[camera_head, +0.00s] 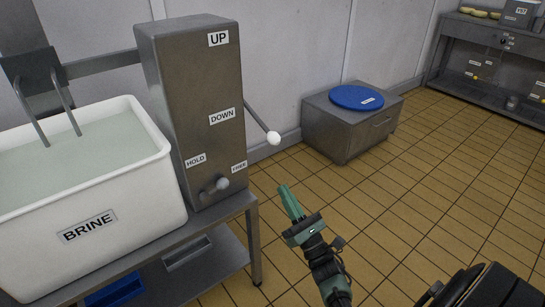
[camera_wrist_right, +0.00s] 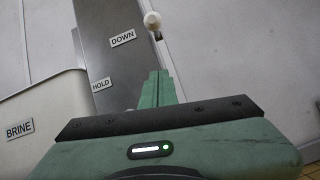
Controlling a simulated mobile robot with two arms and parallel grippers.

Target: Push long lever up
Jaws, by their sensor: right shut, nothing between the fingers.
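The long lever (camera_head: 262,123) is a thin dark rod with a white ball (camera_head: 273,138) at its end. It sticks out from the right side of the grey metal column (camera_head: 190,80) and slopes down, its ball lower than the DOWN label (camera_head: 222,116). The UP label (camera_head: 218,39) is near the column's top. My right gripper (camera_head: 284,188) is shut and empty, below the ball and apart from it in the head view. In the wrist view the ball (camera_wrist_right: 152,20) shows beyond the green fingertips (camera_wrist_right: 158,75). My left gripper is not in view.
A white BRINE tub (camera_head: 150,185) stands on a metal table left of the column. A short knob (camera_head: 215,187) sits low on the column by the HOLD label (camera_head: 195,160). A low metal cabinet (camera_head: 345,135) with a blue lid (camera_head: 357,97) stands behind.

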